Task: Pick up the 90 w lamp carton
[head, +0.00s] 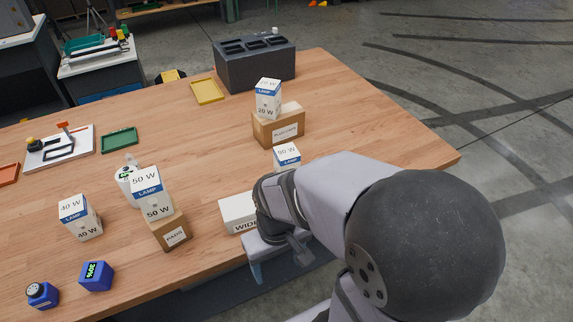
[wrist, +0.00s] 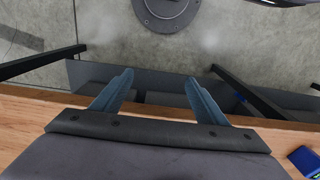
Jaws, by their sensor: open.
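The 90 W lamp carton (head: 287,155), white with a blue LAMP band, shows in the head view just behind my arm. Its top and upper front are visible; my arm hides its lower part, so I cannot tell what it stands on. My gripper (head: 282,266) is at the table's front edge, nearer the camera than the carton and well apart from it. In the wrist view my gripper (wrist: 160,82) has its two blue fingers spread with nothing between them. That view looks over the table edge to the floor, and the carton is not in it.
A white box (head: 237,212) lies beside my wrist, partly hidden. A 20 W carton (head: 268,98) stands on a brown box (head: 278,127). The table's right side is clear.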

